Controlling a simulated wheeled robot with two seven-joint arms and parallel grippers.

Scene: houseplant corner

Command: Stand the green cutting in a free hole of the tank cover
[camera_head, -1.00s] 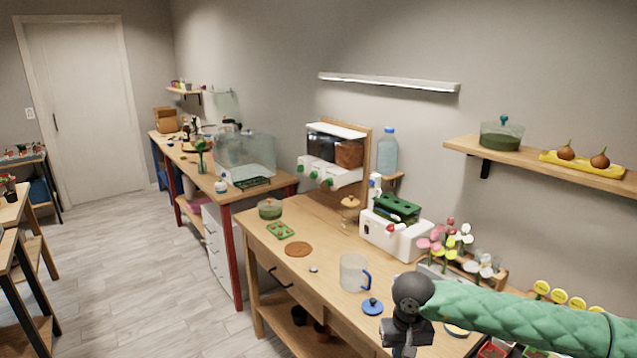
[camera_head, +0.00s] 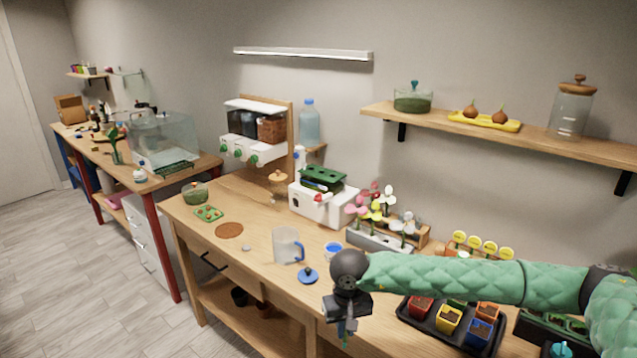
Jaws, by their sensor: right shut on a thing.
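My right gripper (camera_head: 346,318) is over the front part of the wooden workbench, pointing down. It is shut on a small thin green thing (camera_head: 348,331), which looks like the green cutting, with a bluish part. The gripper hides most of it. My left gripper is not in view.
A black tray (camera_head: 412,314) of coloured pots is right of the gripper. A wall shelf (camera_head: 460,132) hangs above.

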